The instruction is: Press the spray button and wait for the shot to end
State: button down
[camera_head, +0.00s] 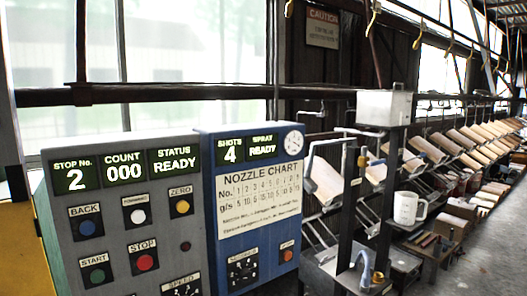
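The blue spray panel (209,200) stands at the centre-left, beside a grey control panel. At its lower right is a small red button (287,255) under a small label that is too blurred to read for certain; it is the only push button I see on the blue panel. The spray display (263,146) reads READY, and the shots display (230,150) reads 4. A nozzle chart (259,197) and a round gauge (294,142) are on the same face. A dial (242,270) is at the lower left. My gripper is not in view.
The grey panel (110,212) shows stop 2, count 000 and status READY, with several coloured buttons. Right of the panels, a dark stand (347,215) carries pipes, near a white mug (408,208). Hooks (373,18) hang overhead.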

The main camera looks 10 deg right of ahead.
aim_at(288, 256)
jog(key=u, duration=3.45)
jog(key=k, duration=0.55)
jog(key=z, duration=1)
